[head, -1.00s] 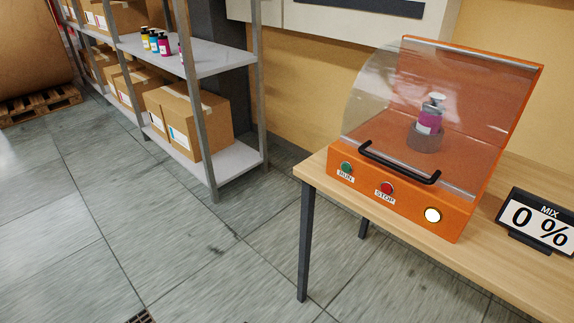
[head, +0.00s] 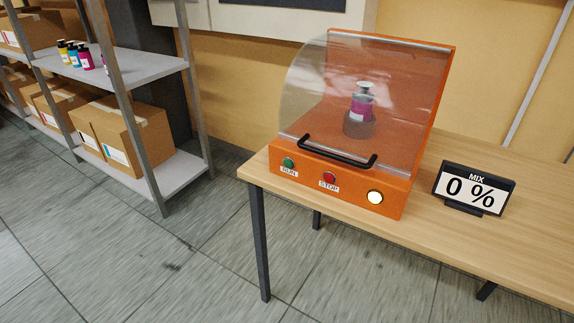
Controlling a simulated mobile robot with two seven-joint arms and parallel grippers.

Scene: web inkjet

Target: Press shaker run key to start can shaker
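The orange can shaker (head: 393,110) stands on the wooden table, its clear cover (head: 312,92) down over the front and a black handle (head: 335,152) across it. Inside, a bottle with a magenta label (head: 362,105) stands upright in a dark round holder (head: 358,126). On the front panel are the green RUN key (head: 289,162), the red STOP key (head: 330,177) and a lit whitish round lamp (head: 375,197). A display (head: 474,189) right of the shaker reads MIX 0 %. Neither of my grippers shows in the head view.
The wooden table (head: 520,235) has bare top to the right of the display. At the left, a metal shelf (head: 155,66) holds several small coloured bottles (head: 75,54) and cardboard boxes (head: 128,130). The grey tiled floor (head: 190,265) before the table is clear.

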